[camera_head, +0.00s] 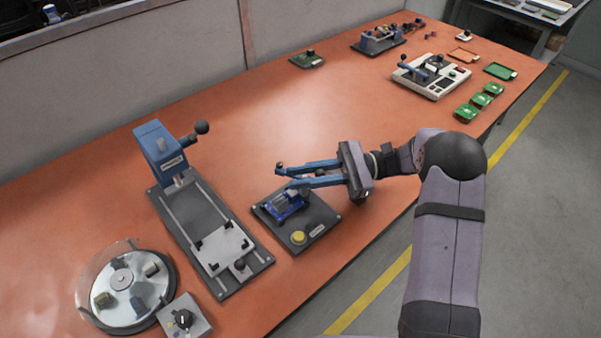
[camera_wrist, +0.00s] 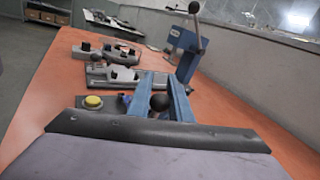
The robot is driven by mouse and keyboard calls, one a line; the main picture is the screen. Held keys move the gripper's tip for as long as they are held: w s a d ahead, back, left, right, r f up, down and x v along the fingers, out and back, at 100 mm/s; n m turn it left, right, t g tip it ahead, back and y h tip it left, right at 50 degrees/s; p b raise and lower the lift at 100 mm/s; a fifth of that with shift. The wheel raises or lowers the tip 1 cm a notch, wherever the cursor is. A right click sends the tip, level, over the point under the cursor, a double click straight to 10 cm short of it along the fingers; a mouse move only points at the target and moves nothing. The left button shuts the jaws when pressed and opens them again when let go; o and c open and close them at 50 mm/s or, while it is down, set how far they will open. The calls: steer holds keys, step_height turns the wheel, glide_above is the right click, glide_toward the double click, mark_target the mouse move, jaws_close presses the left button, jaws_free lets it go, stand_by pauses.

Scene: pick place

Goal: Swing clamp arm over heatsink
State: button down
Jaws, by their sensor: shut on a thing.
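A dark fixture plate (camera_head: 322,218) lies on the orange bench, carrying a blue finned block (camera_head: 285,206) that looks like the heatsink. My gripper (camera_head: 286,176) reaches in from the right, above the block, with its two blue fingers around the clamp arm's handle. A black ball knob (camera_wrist: 160,102) shows between the fingers in the wrist view. The gripper is shut on this handle. The clamp arm itself is mostly hidden by the fingers, so its exact angle over the heatsink cannot be told. A yellow button (camera_head: 299,237) sits at the plate's front.
A blue lever press (camera_head: 160,152) on a long grey base stands left of the fixture. A round turntable (camera_head: 122,285) and a knob box (camera_head: 184,319) are at front left. A white test station (camera_head: 431,75) and green boards (camera_head: 480,100) are far right.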

steer(key=shift+d+n+g+h, duration=0.25)
steer(key=shift+n+g+h, duration=0.25)
steer(key=shift+n+g, duration=0.85)
steer(key=shift+g, duration=0.55)
steer(key=c, duration=1.6)
jaws_free()
steer(key=shift+r, duration=0.15)
steer(key=shift+r+p, duration=2.7)
steer(key=shift+r, duration=2.15)
